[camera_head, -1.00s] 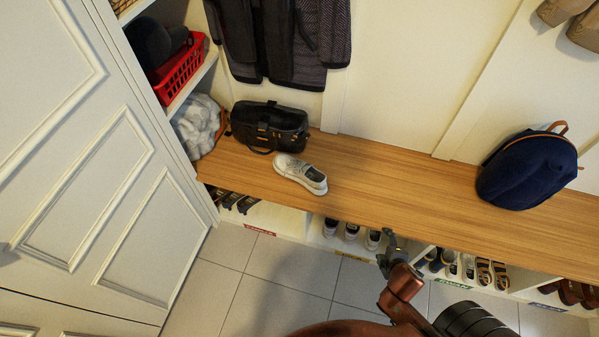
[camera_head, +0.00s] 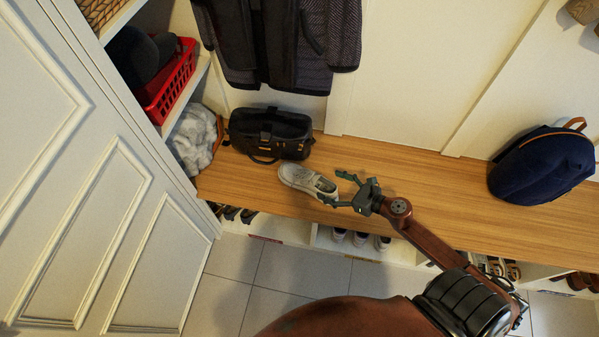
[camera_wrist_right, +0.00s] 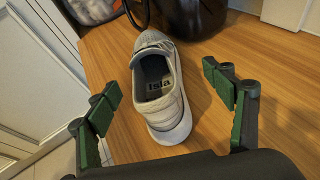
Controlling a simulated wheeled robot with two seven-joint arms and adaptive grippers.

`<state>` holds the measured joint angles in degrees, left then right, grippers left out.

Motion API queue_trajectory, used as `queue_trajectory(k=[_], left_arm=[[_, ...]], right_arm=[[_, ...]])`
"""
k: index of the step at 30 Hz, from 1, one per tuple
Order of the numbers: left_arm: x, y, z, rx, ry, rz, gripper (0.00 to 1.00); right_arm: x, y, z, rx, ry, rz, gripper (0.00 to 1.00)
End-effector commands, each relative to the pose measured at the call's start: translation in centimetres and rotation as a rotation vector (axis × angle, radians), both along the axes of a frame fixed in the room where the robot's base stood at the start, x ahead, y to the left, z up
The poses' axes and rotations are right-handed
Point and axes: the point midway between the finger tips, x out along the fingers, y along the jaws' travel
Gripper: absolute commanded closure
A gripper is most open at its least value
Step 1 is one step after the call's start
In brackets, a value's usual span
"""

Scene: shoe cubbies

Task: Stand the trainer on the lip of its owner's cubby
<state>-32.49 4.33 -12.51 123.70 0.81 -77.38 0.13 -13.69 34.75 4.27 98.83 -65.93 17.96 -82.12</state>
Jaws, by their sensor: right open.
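The trainer (camera_head: 299,178) is pale grey-white and stands upright on the wooden bench, heel toward my right gripper. In the right wrist view the trainer (camera_wrist_right: 168,116) has a dark label inside that reads "Isla". My right gripper (camera_head: 334,188) is open at the heel end. In the wrist view its green-padded fingers are spread either side of the shoe, with gaps on both sides. The cubbies (camera_head: 312,237) are under the bench front edge; their name labels are too small or hidden to read. My left gripper is not in view.
A black bag (camera_head: 270,134) sits behind the trainer on the bench (camera_head: 430,180). A navy backpack (camera_head: 540,168) is at the right. Several shoes fill the cubbies. A white panelled door (camera_head: 95,210) stands at the left. The middle of the bench is clear.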

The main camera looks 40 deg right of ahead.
Motion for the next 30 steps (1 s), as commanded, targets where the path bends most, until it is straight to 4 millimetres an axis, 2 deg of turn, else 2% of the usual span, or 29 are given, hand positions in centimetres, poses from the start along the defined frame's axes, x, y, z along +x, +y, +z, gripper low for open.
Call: queue_trajectory(k=[4,6,13,21,30], left_arm=[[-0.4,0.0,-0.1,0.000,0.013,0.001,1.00],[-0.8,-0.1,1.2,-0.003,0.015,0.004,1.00],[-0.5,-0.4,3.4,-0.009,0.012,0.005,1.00],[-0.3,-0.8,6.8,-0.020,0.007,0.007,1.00],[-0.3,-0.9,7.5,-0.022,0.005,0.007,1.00]], right_arm=[[0.5,0.5,-0.9,-0.049,0.006,0.052,0.24],[1.2,0.7,-1.3,-0.051,0.006,0.052,0.24],[2.9,1.4,-2.0,-0.047,0.006,0.047,0.24],[6.0,2.7,-3.1,-0.047,0.006,0.046,0.24],[6.5,3.0,-3.1,-0.044,0.006,0.046,0.24]])
